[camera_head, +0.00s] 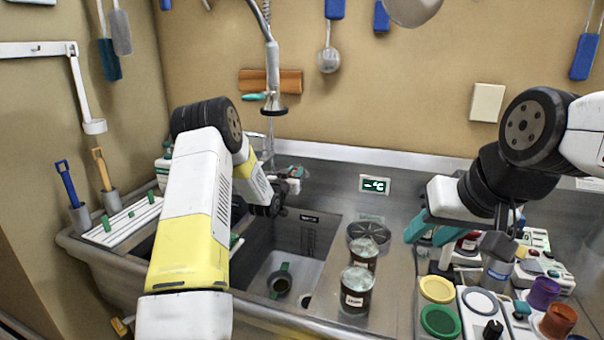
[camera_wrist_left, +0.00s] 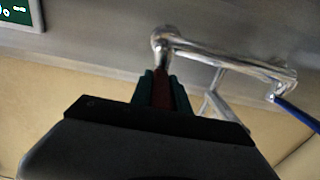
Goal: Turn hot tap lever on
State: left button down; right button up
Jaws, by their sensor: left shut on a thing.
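In the left wrist view, my left gripper (camera_wrist_left: 163,88) has its dark teal fingers shut on the red hot tap lever (camera_wrist_left: 162,92). The lever joins one end of a chrome tap body (camera_wrist_left: 230,62). A blue lever (camera_wrist_left: 298,115) sits at the other end of this body. In the head view, my left gripper (camera_head: 291,180) is at the back of the sink, and my arm and wrist hide much of the tap there. My right gripper (camera_head: 431,232) has teal fingers apart and hangs empty above the right side of the counter.
The sink basin (camera_head: 318,238) lies in front of the tap. Two dark jars (camera_head: 357,290) stand at its right edge. A spray hose (camera_head: 272,65) hangs above. Cups and devices crowd the right counter around a yellow-lidded container (camera_head: 437,289). A small display (camera_head: 374,184) stands behind.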

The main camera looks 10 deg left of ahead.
pick_arm(q)
jog(key=shift+d, duration=0.1)
jog(key=shift+w+d+n+g+y, duration=0.2)
jog(key=shift+d+n+g+y, duration=0.5)
jog(key=shift+n+y, duration=1.4)
jog(key=shift+w+d+n+g+y, duration=0.2)
jog(key=shift+d+n+g+y, duration=0.8)
jog(key=shift+y, duration=1.9)
jog(key=shift+w+d+n+g+y, duration=0.2)
jog(key=shift+d+n+y, duration=0.3)
jog(key=shift+n+y, duration=1.75)
jog(key=shift+y, duration=0.45)
jog(key=c, duration=1.2)
grip_release()
jog(key=shift+c, duration=0.2)
